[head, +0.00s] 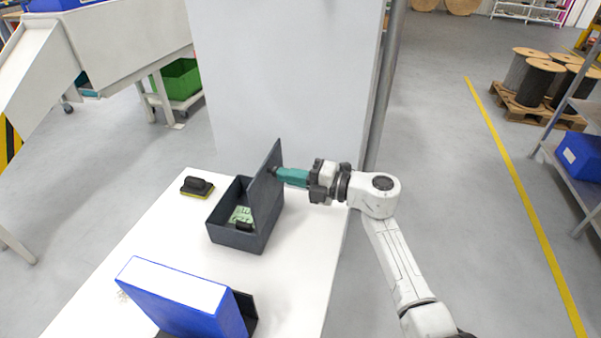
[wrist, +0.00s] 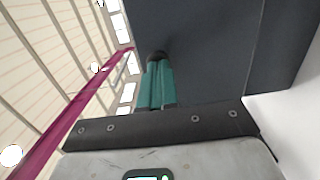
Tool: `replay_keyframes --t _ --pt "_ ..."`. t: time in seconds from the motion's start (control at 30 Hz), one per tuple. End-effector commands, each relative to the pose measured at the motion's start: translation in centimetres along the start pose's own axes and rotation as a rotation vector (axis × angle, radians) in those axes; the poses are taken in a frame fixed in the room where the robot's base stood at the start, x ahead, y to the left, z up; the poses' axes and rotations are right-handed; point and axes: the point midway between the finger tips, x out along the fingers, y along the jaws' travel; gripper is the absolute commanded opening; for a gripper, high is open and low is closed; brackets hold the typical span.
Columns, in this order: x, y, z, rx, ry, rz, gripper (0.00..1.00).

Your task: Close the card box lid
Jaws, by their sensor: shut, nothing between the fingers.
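The dark grey card box (head: 232,236) stands on the white table, with a green-and-white card (head: 241,215) and a small black item inside. Its lid (head: 265,188) is raised, standing steeply up from the right side of the box. My gripper (head: 275,173) is at the right of the lid, its teal fingers shut and empty, with the tips at or very near the lid's outer face. In the wrist view the shut fingers (wrist: 157,62) point at the dark lid (wrist: 210,45), which fills the upper right. I cannot tell for certain whether they touch it.
A black-and-yellow brush (head: 197,187) lies left of the box on the white table (head: 290,262). A blue binder (head: 175,295) stands at the front. A pale grey pillar (head: 285,80) rises behind the table. The table's right side is clear.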

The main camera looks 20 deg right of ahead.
Motion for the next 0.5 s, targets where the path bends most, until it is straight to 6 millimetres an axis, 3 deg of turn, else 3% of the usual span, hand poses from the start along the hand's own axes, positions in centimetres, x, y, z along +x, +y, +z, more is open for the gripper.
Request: replay_keyframes --t 0.03,0.1,0.37,0.5 --pt "0.5 1.6 0.1 -0.002 0.001 -0.043 0.00" --pt "1.3 1.8 0.2 -0.007 0.000 -0.102 0.00" --pt "4.3 2.0 0.0 -0.023 0.000 -0.326 0.00" --pt "6.2 1.4 -0.3 -0.016 0.003 -0.315 0.00"
